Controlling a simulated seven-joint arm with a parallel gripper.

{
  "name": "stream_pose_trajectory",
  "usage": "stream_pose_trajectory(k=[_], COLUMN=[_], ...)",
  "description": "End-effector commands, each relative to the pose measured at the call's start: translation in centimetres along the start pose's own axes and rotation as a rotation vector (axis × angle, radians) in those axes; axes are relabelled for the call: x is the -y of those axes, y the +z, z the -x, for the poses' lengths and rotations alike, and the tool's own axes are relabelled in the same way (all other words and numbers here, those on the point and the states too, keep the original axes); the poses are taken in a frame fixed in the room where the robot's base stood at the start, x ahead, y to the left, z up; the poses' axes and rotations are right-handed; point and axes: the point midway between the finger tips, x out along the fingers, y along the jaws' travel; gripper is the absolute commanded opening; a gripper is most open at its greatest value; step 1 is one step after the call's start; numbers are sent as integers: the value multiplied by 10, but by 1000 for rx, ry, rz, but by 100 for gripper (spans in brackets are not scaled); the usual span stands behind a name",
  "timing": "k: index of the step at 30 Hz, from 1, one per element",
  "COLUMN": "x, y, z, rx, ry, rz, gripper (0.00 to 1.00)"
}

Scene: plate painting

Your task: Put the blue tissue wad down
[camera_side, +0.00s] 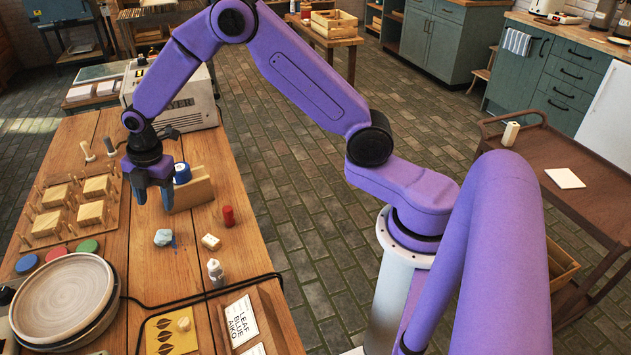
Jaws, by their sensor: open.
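The blue tissue wad (163,237) is a small crumpled pale-blue lump. It lies on the wooden table, with a dark blue smear on the wood at its right. My gripper (153,200) is open and points down. It is above and behind the wad, apart from it, with nothing seen between its fingers. A wooden holder just right of my gripper carries a blue round item (182,173).
A red cylinder (228,216), a cream block (211,242) and a small white bottle (216,271) stand near the wad. A plate (62,297) is at the front left. A pegged board (47,224) is at the left. A black cord crosses the front.

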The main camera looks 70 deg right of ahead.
Motion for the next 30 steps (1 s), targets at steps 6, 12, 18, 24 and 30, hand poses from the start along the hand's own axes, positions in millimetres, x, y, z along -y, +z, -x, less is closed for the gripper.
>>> stream_pose_trajectory(k=[6,12,18,24,30], x=[70,151,239,319,360], y=[-52,-79,-83,-70,-56], z=[64,109,143,161,166], rx=[-16,-14,0,23,41], ry=[-28,-61,-89,-108,-115], rz=[-173,-341,-509,-660,-748], gripper=[58,58,58,58,58])
